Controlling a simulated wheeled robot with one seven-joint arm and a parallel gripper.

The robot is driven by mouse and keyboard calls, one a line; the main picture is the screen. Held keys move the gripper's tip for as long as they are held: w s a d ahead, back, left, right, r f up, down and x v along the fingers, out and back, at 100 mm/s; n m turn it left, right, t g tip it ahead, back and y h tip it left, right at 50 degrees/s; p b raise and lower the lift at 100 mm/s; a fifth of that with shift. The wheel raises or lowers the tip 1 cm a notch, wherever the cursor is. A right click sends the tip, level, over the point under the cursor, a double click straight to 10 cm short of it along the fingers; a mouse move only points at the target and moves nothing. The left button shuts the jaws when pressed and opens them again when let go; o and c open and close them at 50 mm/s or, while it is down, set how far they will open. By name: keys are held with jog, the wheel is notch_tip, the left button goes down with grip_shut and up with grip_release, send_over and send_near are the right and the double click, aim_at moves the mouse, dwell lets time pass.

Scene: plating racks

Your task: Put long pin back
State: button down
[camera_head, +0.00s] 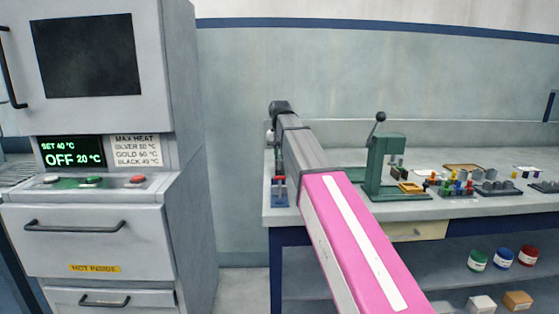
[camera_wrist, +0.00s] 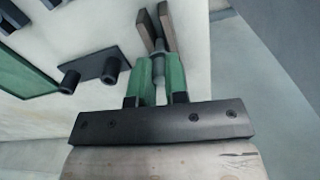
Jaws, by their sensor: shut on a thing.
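In the wrist view, my gripper (camera_wrist: 155,32) has green fingers with brown tips. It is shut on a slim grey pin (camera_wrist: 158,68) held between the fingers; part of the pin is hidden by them. To the left, a dark plate with two short round pegs (camera_wrist: 97,68) lies on the pale bench top (camera_wrist: 110,20). The gripper and pin are apart from this plate in the picture. In the head view, my arm reaches over the left end of the bench, and I cannot make out the fingers or the pin there.
A green lever press (camera_head: 382,160) stands right of my arm. Racks with small coloured pieces (camera_head: 450,186) are further right. A small blue-and-red item (camera_head: 279,190) is at the bench's left end. A grey oven cabinet (camera_head: 95,190) stands at left. Jars (camera_head: 503,256) sit on the lower shelf.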

jog(key=shift+f, duration=1.05)
jog(key=shift+f, duration=0.2)
jog(key=c, duration=1.1)
grip_release()
jog(key=shift+c, duration=0.2)
notch_tip(320, 180, up, 12)
jog(key=shift+r, duration=0.25)
